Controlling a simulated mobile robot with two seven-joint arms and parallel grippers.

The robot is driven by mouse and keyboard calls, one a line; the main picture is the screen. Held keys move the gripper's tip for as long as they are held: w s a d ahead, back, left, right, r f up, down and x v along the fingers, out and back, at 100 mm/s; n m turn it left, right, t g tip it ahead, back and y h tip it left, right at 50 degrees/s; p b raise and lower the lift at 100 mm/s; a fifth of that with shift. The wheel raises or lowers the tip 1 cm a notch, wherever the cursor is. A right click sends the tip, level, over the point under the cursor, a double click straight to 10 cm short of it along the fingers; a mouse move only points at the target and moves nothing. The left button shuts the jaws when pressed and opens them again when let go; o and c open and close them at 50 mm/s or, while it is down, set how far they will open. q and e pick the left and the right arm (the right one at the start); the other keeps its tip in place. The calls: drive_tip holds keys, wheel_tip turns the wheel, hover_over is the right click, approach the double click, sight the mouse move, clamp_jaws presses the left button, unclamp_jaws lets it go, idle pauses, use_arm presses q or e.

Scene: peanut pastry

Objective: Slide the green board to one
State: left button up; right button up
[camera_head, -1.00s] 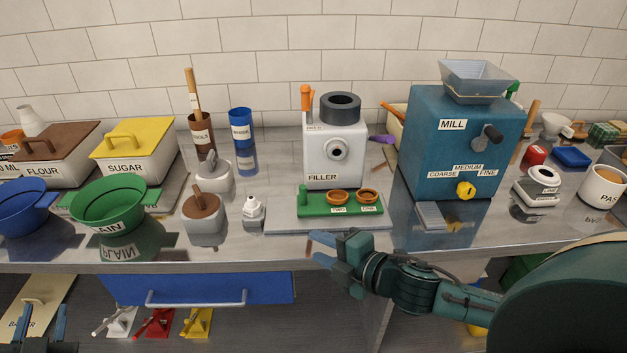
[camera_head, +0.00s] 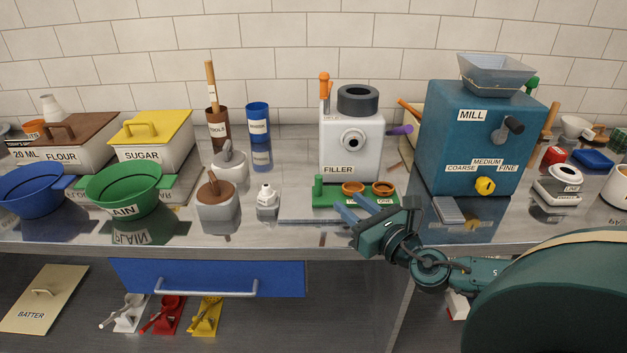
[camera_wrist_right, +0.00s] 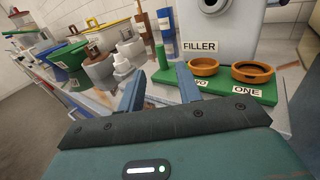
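The green board (camera_head: 330,198) lies at the foot of the white filler (camera_head: 339,152). It carries a green peg (camera_head: 318,187) at its left end and two orange rings, the left ring (camera_head: 353,187) and the right ring (camera_head: 383,188). In the right wrist view, the board (camera_wrist_right: 222,84) shows a "ONE" label and a partly covered second label. My right gripper (camera_head: 353,207) is open and empty at the board's front edge. Its fingers (camera_wrist_right: 160,83) point toward the peg end; I cannot tell whether they touch the board. My left gripper is out of view.
The blue mill (camera_head: 470,150) stands to the right, with a grey block (camera_head: 447,210) before it. A small white bottle (camera_head: 267,199) and grey pot (camera_head: 217,208) stand left of the board. The counter's front edge (camera_head: 300,250) runs below my right gripper.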

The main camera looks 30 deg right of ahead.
sight(320, 179)
drive_tip(key=w, duration=0.4)
drive_tip(key=w+p, duration=0.1)
drive_tip(key=w, duration=0.7)
drive_tip(key=shift+w+a, duration=0.1)
drive_tip(key=shift+a, duration=0.2)
drive_tip(key=shift+c, duration=0.5)
clamp_jaws()
